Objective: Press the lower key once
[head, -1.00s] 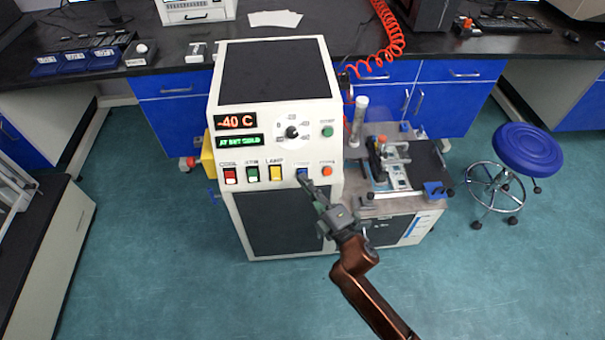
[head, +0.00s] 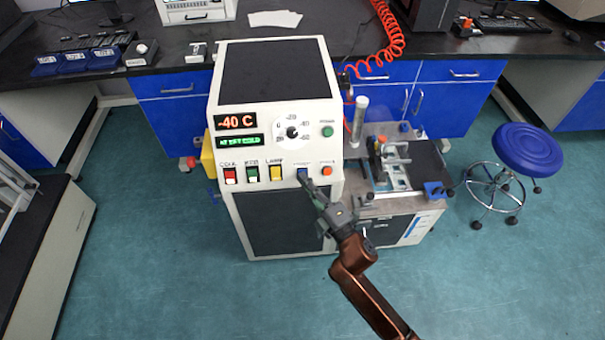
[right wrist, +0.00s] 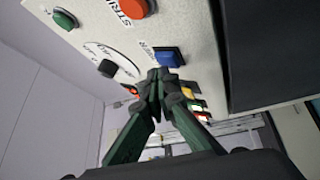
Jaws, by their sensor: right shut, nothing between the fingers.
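A blue key (head: 302,173) sits on the front panel of the white machine (head: 225,110), right of the yellow switch. In the right wrist view the blue key (right wrist: 168,57) stands out from the panel, with a label ending in "WER" beside it. My right gripper (head: 306,184) has its fingers together, with nothing between them. In the right wrist view its fingertips (right wrist: 157,74) are right by the key's edge. I cannot tell whether they touch it. My left gripper is in no view.
Red, green and yellow switches (head: 252,173) line the panel left of the key. An orange button (head: 327,170) lies right and a green button (head: 328,131) above. A dial (head: 292,132) and displays are higher up. A blue stool (head: 528,148) stands right on open floor.

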